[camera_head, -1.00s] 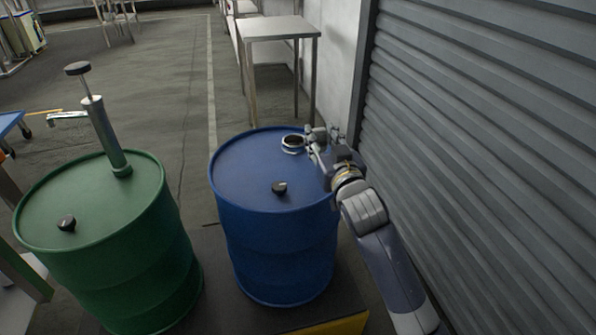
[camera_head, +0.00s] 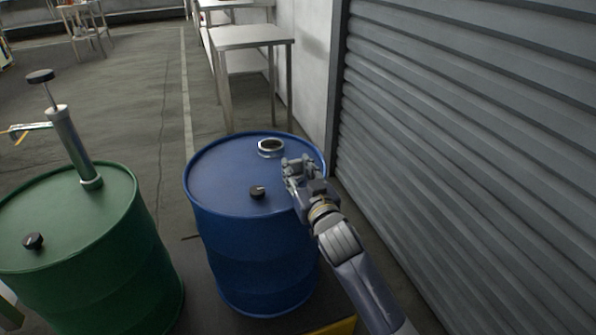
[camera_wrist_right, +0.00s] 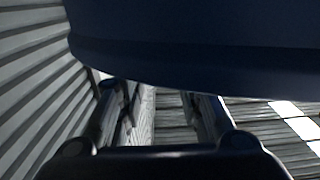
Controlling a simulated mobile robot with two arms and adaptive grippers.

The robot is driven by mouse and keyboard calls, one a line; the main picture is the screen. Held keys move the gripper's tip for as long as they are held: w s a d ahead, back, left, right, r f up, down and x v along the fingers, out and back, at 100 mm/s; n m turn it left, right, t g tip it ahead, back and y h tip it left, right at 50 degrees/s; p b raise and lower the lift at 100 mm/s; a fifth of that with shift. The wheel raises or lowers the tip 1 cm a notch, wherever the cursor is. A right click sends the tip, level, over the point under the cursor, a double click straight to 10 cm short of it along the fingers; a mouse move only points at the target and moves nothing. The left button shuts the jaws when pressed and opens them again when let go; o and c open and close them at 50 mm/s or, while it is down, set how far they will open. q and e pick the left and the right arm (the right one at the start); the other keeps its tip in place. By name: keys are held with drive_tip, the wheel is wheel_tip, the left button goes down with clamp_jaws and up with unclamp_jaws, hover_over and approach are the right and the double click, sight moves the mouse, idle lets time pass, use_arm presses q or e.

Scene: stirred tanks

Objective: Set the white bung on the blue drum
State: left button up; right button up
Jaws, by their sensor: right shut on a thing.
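The blue drum (camera_head: 255,255) stands upright in the middle of the head view. Its top has an open round port with a pale metal collar (camera_head: 271,147) at the back right and a small black cap (camera_head: 257,192) nearer me. My right gripper (camera_head: 296,170) is over the right part of the drum top, to the right and on the near side of the port. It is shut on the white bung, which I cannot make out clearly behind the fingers. In the right wrist view the drum's dark blue body (camera_wrist_right: 200,45) fills the top, beyond the fingers. My left gripper is out of view.
A green drum (camera_head: 90,270) with an upright hand pump (camera_head: 74,147) stands on the left. A grey ribbed shutter (camera_head: 460,130) rises close on the right of my arm. A metal table (camera_head: 250,37) stands behind the drum, with clear floor to its left.

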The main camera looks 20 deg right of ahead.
drive_tip(key=shift+f, duration=0.1)
drive_tip(key=o, duration=1.1)
drive_tip(key=shift+c, duration=0.2)
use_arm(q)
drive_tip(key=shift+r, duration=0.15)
use_arm(e)
drive_tip(key=shift+s, duration=0.2)
drive_tip(key=s+p, duration=0.1)
drive_tip(key=s, duration=1.1)
drive_tip(key=s+d+f+g, duration=0.1)
drive_tip(key=s+f+g, duration=0.1)
drive_tip(key=f, duration=0.4)
drive_tip(key=s+d+f+g, duration=0.1)
drive_tip(key=s+f+g, duration=0.15)
drive_tip(key=f, duration=0.35)
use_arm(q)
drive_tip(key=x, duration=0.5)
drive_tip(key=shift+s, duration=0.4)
use_arm(e)
drive_tip(key=s+a+f+n+g, duration=0.1)
drive_tip(key=s+f+g, duration=0.9)
drive_tip(key=s+f, duration=0.9)
drive_tip(key=shift+s+n, duration=0.3)
drive_tip(key=shift+s, duration=0.6)
